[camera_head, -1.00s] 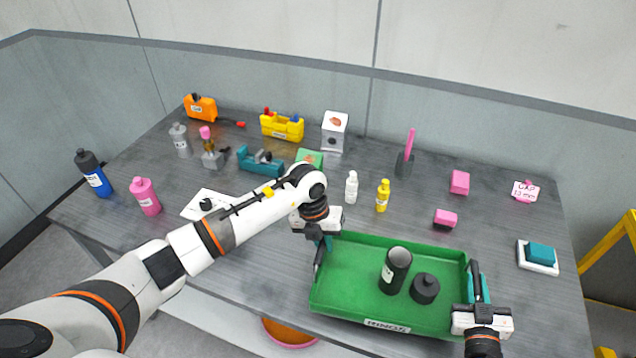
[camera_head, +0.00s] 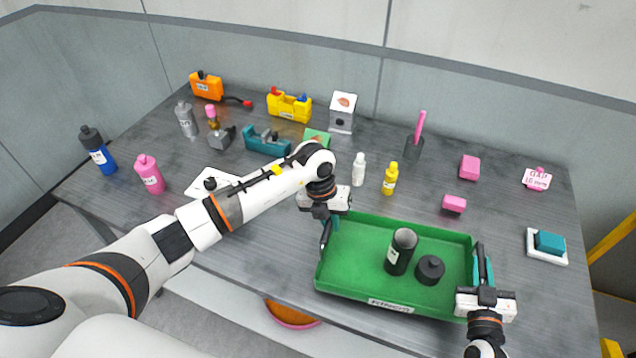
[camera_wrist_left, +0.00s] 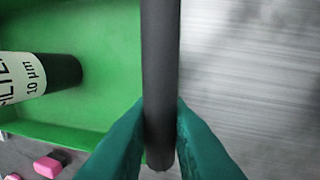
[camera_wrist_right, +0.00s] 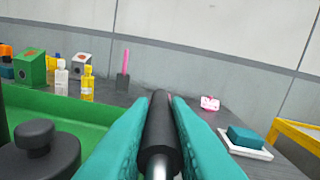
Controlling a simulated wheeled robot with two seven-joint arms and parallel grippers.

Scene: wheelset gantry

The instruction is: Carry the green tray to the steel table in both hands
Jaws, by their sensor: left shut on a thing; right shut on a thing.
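The green tray (camera_head: 351,259) is at the front edge of the dark grey, brushed-looking table (camera_head: 268,220). It holds a dark cylinder (camera_head: 400,252) with a white label and a short black knobbed piece (camera_head: 430,269); both stand upright. My left gripper (camera_head: 327,228) is shut on the black bar handle (camera_wrist_left: 160,75) at the tray's left end. My right gripper (camera_head: 483,272) is shut on the matching handle (camera_wrist_right: 162,135) at its right end. The tray looks about level. I cannot tell whether it touches the tabletop.
Behind the tray stand a white bottle (camera_head: 358,170), a yellow bottle (camera_head: 390,179) and a pink block (camera_head: 454,203). A teal block on a white base (camera_head: 548,245) is to the right. Several bottles and toolboxes fill the back left. An orange bowl (camera_head: 291,314) sits below the table edge.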

